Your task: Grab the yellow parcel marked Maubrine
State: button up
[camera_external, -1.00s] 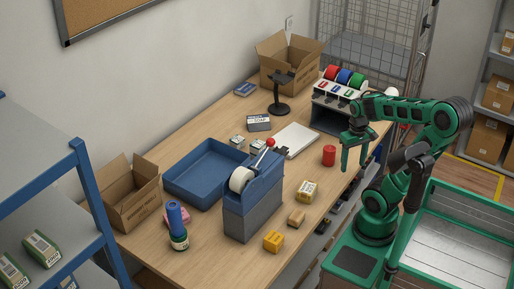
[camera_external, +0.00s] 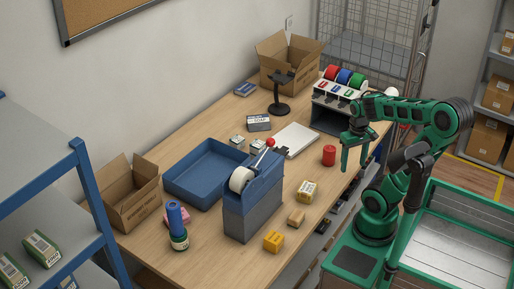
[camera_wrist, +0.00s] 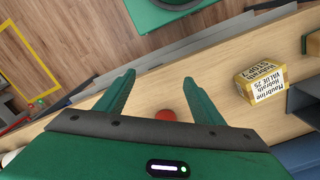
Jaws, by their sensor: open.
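The yellow parcel with a white printed label (camera_external: 306,191) sits on the wooden counter near its front edge. In the wrist view the same parcel (camera_wrist: 262,82) is at the right, and its label reads Maubrine, with other lines partly legible. My gripper (camera_external: 352,160) hangs fingers down by the counter's front edge, to the right of the parcel and apart from it. In the wrist view my gripper (camera_wrist: 158,82) shows two spread green fingers with nothing between their tips.
A red cylinder (camera_external: 329,156) stands between my gripper and the parcel's side; it also shows in the wrist view (camera_wrist: 166,115). A small tan box (camera_external: 296,217) and a yellow block (camera_external: 273,241) lie nearer the front. The tape dispenser (camera_external: 253,205) stands left of the parcel.

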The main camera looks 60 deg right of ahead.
jog(key=m+y, duration=0.1)
jog(key=m, duration=0.8)
send_near(307, 187)
jog(key=shift+s+d, duration=0.25)
jog(key=shift+d, duration=0.45)
jog(key=shift+w+a+m+y, duration=0.1)
jog(key=shift+a+m+y, duration=0.25)
jog(key=shift+a, duration=0.25)
jog(key=f, duration=0.3)
jog(key=a+f, duration=0.1)
jog(key=f, duration=0.6)
jog(key=shift+a+f, duration=0.15)
jog(key=shift+f, duration=0.15)
jog(key=shift+c, duration=0.3)
jog(key=c, duration=1.2)
